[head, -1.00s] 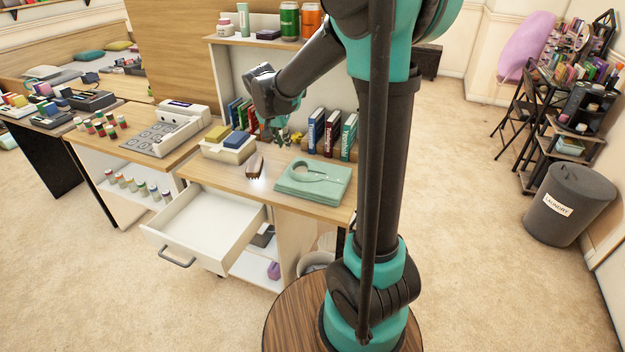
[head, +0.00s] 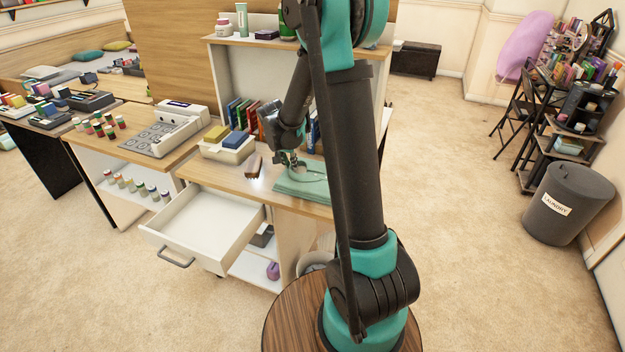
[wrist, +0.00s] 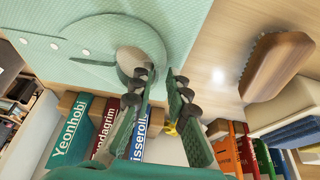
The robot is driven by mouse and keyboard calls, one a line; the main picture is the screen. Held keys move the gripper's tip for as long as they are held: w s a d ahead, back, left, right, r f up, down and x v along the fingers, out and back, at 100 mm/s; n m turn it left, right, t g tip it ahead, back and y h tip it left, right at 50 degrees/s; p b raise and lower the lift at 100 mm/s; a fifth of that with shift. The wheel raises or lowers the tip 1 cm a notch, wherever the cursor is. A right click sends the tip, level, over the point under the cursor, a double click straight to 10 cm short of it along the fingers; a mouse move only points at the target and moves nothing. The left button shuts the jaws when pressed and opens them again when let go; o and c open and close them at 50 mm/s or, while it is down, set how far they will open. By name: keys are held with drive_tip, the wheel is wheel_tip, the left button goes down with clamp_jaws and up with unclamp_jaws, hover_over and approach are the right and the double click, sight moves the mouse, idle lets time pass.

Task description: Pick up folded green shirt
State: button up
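The folded green shirt (head: 296,186) lies flat on the wooden desk, partly hidden behind my arm in the head view. In the wrist view the shirt (wrist: 60,38) fills the upper left, with its round collar and pale buttons showing. My gripper (head: 288,158) is over the desk at the shirt's far left edge, by the collar. In the wrist view my gripper (wrist: 160,82) has its two fingers apart with nothing between them. The fingertips are near the collar edge; I cannot tell whether they touch it.
A brown brush (wrist: 278,65) lies left of the shirt in the head view. A white box with blue and yellow items (head: 228,150) stands farther left. Books (wrist: 75,130) stand behind the shirt. An open drawer (head: 200,228) juts out at the desk front.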

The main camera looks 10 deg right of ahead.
drive_tip(key=shift+w+d+f, duration=0.1)
drive_tip(key=shift+f, duration=0.2)
clamp_jaws()
drive_tip(key=shift+r, duration=0.15)
